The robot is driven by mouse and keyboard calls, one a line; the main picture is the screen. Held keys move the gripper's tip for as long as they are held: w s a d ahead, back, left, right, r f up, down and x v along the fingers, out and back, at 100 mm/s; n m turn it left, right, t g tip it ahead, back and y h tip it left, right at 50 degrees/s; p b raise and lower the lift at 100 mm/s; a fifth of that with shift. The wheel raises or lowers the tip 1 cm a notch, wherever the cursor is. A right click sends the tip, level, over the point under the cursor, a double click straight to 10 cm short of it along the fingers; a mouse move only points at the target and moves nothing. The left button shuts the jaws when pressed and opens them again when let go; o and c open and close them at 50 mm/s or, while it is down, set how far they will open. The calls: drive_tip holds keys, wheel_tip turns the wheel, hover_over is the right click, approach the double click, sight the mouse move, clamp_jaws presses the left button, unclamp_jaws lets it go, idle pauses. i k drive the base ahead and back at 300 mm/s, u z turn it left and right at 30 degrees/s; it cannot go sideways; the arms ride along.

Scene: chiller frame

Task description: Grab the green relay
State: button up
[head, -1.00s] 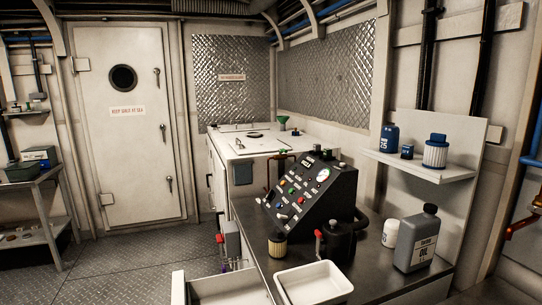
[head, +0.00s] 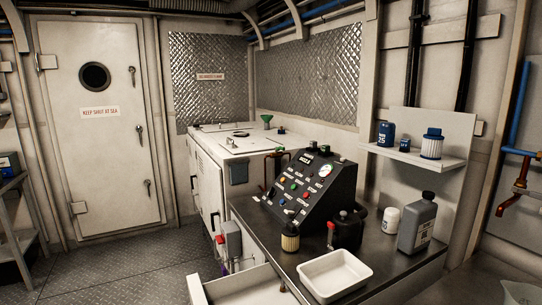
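I cannot make out a green relay for certain in the head view. A black sloped control panel (head: 318,190) with small coloured buttons, some green, stands on the dark counter. A small dark blue block (head: 404,143) sits on the white wall shelf. An open drawer (head: 240,288) is below the counter at the bottom; most of its inside is cut off by the frame edge. My gripper is not in view.
A white tray (head: 334,275), a grey oil bottle (head: 416,224), a white jar (head: 391,220) and a black pump-like part (head: 346,228) crowd the counter (head: 385,262). A green funnel (head: 267,120) stands on the white chiller cabinet (head: 238,145). The floor (head: 120,270) at left is clear.

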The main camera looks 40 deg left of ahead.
sight(326, 148)
drive_tip(key=u, duration=1.45)
drive_tip(key=i, duration=1.05)
